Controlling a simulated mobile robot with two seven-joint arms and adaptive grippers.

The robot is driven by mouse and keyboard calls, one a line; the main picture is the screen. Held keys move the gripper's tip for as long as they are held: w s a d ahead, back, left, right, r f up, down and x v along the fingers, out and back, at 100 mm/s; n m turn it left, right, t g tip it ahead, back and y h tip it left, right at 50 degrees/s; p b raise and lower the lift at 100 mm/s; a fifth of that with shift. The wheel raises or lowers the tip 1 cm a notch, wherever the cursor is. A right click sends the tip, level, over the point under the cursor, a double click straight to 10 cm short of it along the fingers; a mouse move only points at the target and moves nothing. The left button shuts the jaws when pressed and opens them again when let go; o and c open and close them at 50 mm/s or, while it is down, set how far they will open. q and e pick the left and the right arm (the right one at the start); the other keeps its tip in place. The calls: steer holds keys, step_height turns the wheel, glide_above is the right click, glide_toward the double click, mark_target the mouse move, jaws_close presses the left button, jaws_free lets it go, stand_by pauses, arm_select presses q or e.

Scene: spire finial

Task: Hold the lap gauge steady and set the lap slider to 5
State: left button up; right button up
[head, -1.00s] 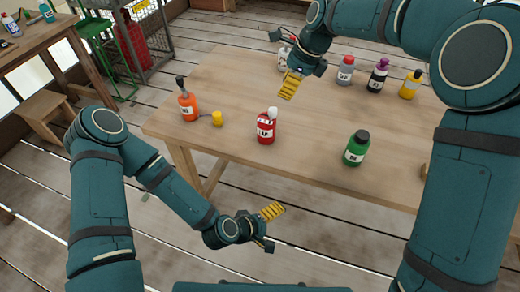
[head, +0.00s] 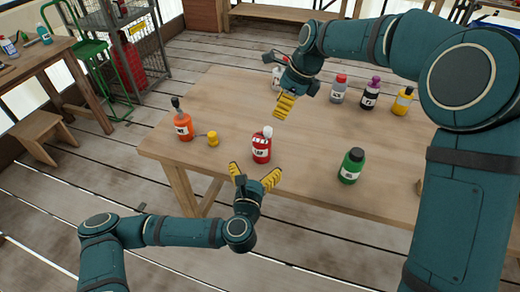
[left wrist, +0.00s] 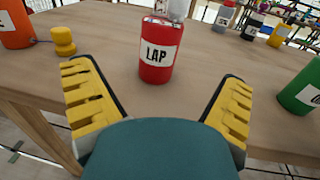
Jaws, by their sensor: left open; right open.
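The lap gauge is a red bottle-shaped body (head: 261,150) with a white label and a pale top, upright near the table's front edge. In the left wrist view its label reads "LAP" (left wrist: 160,54). I cannot make out a slider or a scale on it. My left gripper (head: 256,178) is open just in front of the table edge, fingers pointing at the red body, which stands beyond the fingertips, untouched. My right gripper (head: 284,106) is open or nearly so above the table's back half, behind the red body and apart from it.
On the wooden table (head: 225,110), an orange bottle (head: 183,126) and a small yellow piece (head: 213,139) stand left. A green bottle (head: 351,166) stands right. Grey (head: 338,90), black-purple (head: 371,93) and yellow (head: 402,101) bottles stand at the back right. The table between is clear.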

mark_target(263, 139)
arm_select(q)
steer(key=w, duration=0.4)
steer(key=w+d, duration=0.1)
steer(key=w, duration=0.3)
steer(key=w+d, duration=0.1)
steer(key=w, duration=0.2)
steer(key=shift+w, duration=0.4)
